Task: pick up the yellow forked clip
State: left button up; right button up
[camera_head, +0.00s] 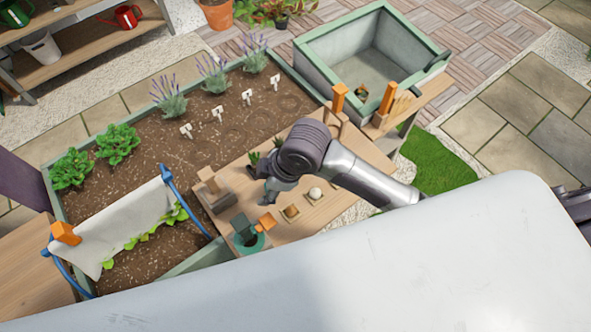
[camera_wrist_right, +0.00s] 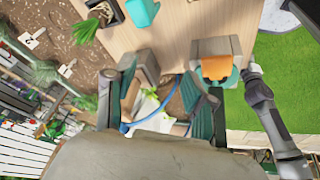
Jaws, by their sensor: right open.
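I cannot make out a clearly yellow forked clip. An orange clip (camera_head: 65,233) sits on the edge of the white cloth at the left of the head view. An orange piece (camera_head: 266,222) is by the green pot at the table's front. My right gripper (camera_head: 275,188) is over the wooden table; in the right wrist view its fingers (camera_wrist_right: 160,105) are spread and empty, with a blue hoop and white cloth visible beyond.
A soil bed (camera_head: 200,140) with plants and white labels lies behind. A green-rimmed basin (camera_head: 330,42) stands at the back. My white body covers the front.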

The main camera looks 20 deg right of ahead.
jog(key=w+d+r+n+g+h, duration=0.2)
jog(key=w+d+r+n+h, duration=0.2)
jog(key=w+d+n, duration=0.4)
jog(key=f, duration=0.3)
jog(key=d+f+p, duration=0.1)
jog(key=f, duration=0.1)
jog(key=s+f, duration=0.1)
jog(key=f, duration=0.2)
jog(key=shift+d+f, duration=0.15)
jog(key=shift+f, duration=0.15)
notch_tip(320, 180, down, 4)
jog(key=shift+w+d+f+p, duration=0.1)
jog(key=shift+f+p, duration=0.05)
jog(key=shift+p, duration=0.65)
jog(key=shift+f, duration=0.5)
grip_shut()
